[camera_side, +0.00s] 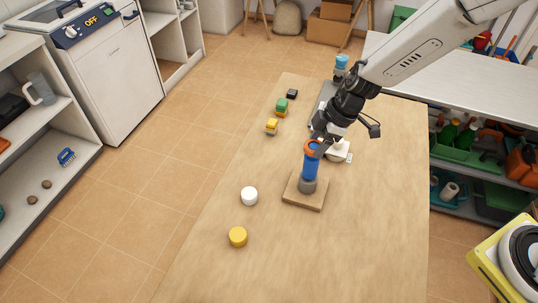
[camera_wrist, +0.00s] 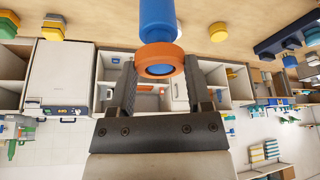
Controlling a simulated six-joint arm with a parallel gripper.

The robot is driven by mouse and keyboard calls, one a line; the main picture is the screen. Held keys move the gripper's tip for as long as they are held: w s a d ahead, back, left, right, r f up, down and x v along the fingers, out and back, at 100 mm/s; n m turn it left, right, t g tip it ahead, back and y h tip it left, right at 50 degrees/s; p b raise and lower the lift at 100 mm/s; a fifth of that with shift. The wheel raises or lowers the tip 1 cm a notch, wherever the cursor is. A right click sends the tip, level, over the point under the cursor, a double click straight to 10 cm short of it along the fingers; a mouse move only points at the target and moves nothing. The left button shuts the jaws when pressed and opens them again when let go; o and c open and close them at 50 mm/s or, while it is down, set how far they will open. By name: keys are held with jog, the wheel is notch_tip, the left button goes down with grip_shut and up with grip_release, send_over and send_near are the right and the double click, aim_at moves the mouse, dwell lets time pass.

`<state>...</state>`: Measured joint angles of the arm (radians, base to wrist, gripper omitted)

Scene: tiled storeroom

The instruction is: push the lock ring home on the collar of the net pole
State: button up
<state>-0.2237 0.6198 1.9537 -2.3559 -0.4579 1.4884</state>
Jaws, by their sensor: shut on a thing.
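The blue net pole (camera_side: 310,170) stands upright in a grey round foot (camera_side: 307,186) on a square wooden board (camera_side: 302,201). The orange lock ring (camera_side: 312,147) is at the pole's top end. In the wrist view the picture is upside down, with the blue pole (camera_wrist: 157,18) coming from above and the orange ring (camera_wrist: 160,60) around its end. My gripper (camera_side: 314,141) is at the top of the pole. Its two dark fingers in the wrist view (camera_wrist: 160,66) are on either side of the ring and shut on it. I cannot tell how the ring is seated on a collar.
A white cylinder (camera_side: 249,196) and a yellow cylinder (camera_side: 238,236) stand left of the board. Small green (camera_side: 282,104) and yellow blocks (camera_side: 271,125) sit near the table's left edge. A white item (camera_side: 338,151) is close behind the pole. The table's front is clear.

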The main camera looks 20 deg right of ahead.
jog(key=shift+f, duration=1.05)
jog(key=o, duration=1.2)
jog(key=shift+o, duration=0.2)
jog(key=shift+r, duration=0.1)
jog(key=v, duration=0.7)
jog(key=shift+d+r, duration=0.2)
jog(key=shift+r, duration=0.1)
jog(key=s+d+r+m+t+h, duration=0.1)
jog(key=d+r+m+t+h, duration=0.15)
jog(key=d+m, duration=0.3)
jog(key=s+d+r+m+t+h, duration=0.1)
jog(key=s+d+m+t+h, duration=0.1)
jog(key=d+m+t, duration=0.3)
jog(key=s+d+f+m+g, duration=0.1)
jog(key=s+d+m+g, duration=0.1)
jog(key=s+g, duration=0.4)
jog(key=s+m, duration=0.1)
jog(key=s, duration=0.4)
jog(key=shift+f, duration=0.4)
